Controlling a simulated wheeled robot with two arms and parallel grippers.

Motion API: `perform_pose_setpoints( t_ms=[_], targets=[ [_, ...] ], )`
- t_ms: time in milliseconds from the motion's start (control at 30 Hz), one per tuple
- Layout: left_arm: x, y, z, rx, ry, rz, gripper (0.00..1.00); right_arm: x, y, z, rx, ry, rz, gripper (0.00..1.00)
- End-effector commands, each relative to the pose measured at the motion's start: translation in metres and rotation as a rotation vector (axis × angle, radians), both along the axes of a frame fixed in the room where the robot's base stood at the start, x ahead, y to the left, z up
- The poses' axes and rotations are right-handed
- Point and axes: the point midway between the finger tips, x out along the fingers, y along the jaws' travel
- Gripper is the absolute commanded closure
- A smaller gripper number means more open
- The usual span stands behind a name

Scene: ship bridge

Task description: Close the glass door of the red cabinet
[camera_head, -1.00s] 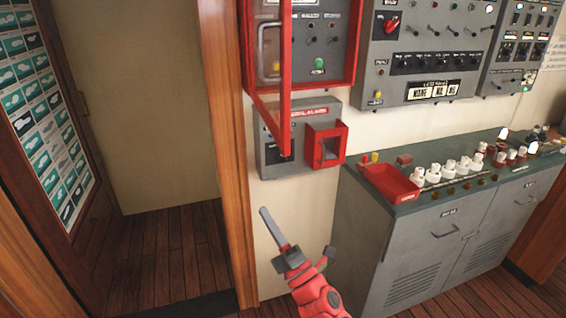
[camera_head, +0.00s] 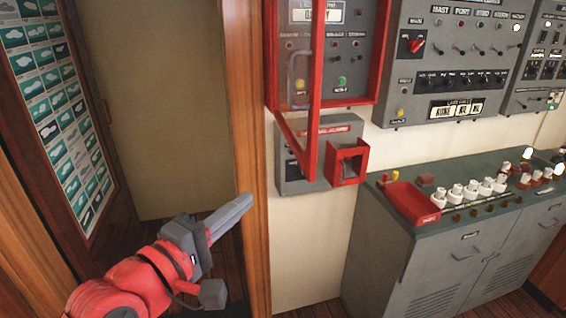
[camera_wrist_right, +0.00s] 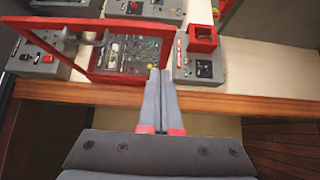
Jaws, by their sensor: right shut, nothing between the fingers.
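The red cabinet (camera_head: 372,70) hangs on the wall at the top middle in the head view. Its red-framed glass door (camera_head: 316,90) stands open, swung out from the cabinet toward me, with a metal handle on it. My right gripper (camera_head: 246,203) is shut and empty, below and left of the door, in front of the wooden door post. In the right wrist view the door frame (camera_wrist_right: 88,70) lies ahead and to the left of the shut fingertips (camera_wrist_right: 160,75). I cannot tell whether they touch. My left gripper is not in view.
A small grey box with an open red holder (camera_head: 347,162) is on the wall under the cabinet. A grey console (camera_head: 420,245) with a red tray (camera_head: 412,205) stands at the right. A wooden post (camera_head: 254,150) borders the doorway at the left.

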Motion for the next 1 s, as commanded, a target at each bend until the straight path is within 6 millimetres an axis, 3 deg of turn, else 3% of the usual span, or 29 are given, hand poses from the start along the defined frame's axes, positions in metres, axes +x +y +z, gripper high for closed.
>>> perform_pose_setpoints(
  t_ms=[167,567,800,1000],
  targets=[
    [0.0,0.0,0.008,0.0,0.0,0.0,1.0,0.016,-0.01,0.001,0.002,0.003,-0.002,1.0],
    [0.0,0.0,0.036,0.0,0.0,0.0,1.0,0.088,-0.053,0.003,0.0,0.0,-0.001,1.0],
    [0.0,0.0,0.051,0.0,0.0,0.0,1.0,0.093,-0.082,0.002,-0.001,-0.001,0.001,1.0],
    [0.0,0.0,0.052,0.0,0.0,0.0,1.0,0.095,-0.088,0.0,0.0,-0.002,0.003,1.0]
  ],
)
